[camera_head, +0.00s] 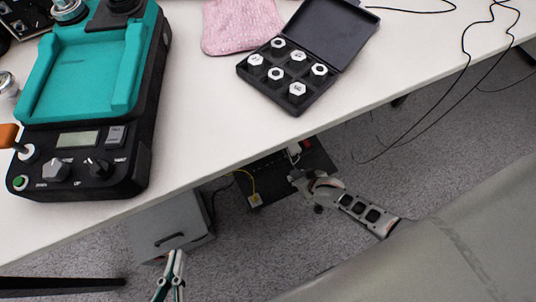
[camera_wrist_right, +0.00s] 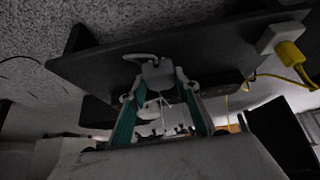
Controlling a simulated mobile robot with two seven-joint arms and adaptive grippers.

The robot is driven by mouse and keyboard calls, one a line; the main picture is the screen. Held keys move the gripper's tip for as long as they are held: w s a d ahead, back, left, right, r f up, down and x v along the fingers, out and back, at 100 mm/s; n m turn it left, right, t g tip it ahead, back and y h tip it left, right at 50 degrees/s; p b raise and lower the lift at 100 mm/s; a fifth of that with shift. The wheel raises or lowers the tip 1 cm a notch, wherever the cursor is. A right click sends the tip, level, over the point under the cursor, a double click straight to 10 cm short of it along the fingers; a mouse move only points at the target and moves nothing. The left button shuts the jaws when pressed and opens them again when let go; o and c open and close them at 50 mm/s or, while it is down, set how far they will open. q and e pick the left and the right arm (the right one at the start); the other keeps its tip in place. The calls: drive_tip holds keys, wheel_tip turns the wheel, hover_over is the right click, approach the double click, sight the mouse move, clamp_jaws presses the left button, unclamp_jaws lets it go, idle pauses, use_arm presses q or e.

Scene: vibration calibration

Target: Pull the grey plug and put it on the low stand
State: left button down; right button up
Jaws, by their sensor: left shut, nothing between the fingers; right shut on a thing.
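My right gripper (camera_head: 294,177) reaches under the table to a dark low board near the floor (camera_head: 322,163). In the right wrist view, my right gripper (camera_wrist_right: 158,82) is shut on a small grey piece (camera_wrist_right: 156,72), which looks like the grey plug, with a pale loop of cable beside it. The piece is in front of the dark board (camera_wrist_right: 100,60); I cannot tell whether it touches it. In the head view the gripper hides the plug. My left gripper (camera_head: 177,262) is shut and empty, low in front of a grey cabinet. The dark board looks like the low stand.
The grey cabinet (camera_head: 165,228) stands left. The white table (camera_head: 205,130) overhangs, carrying a teal device (camera_head: 85,75) and a black case (camera_head: 330,40).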

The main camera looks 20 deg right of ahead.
sight(297, 176)
use_arm(q)
drive_tip(key=shift+f, duration=0.15)
use_arm(e)
drive_tip(key=shift+f, duration=0.1)
drive_tip(key=o, duration=1.1)
use_arm(q)
drive_tip(key=shift+s, duration=0.1)
use_arm(e)
drive_tip(key=shift+o, duration=0.2)
drive_tip(key=shift+p+v, duration=0.9)
drive_tip(key=shift+v, duration=0.2)
use_arm(q)
drive_tip(key=w+r+t+p, duration=0.1)
drive_tip(key=w+r+p, duration=0.1)
drive_tip(key=r, duration=0.6)
drive_tip(key=shift+w+t, duration=0.3)
drive_tip(key=shift+w, duration=0.3)
use_arm(e)
drive_tip(key=shift+v, duration=1.4)
drive_tip(key=shift+s, duration=0.2)
drive_tip(key=v, duration=1.1)
drive_tip(key=shift+r, duration=0.4)
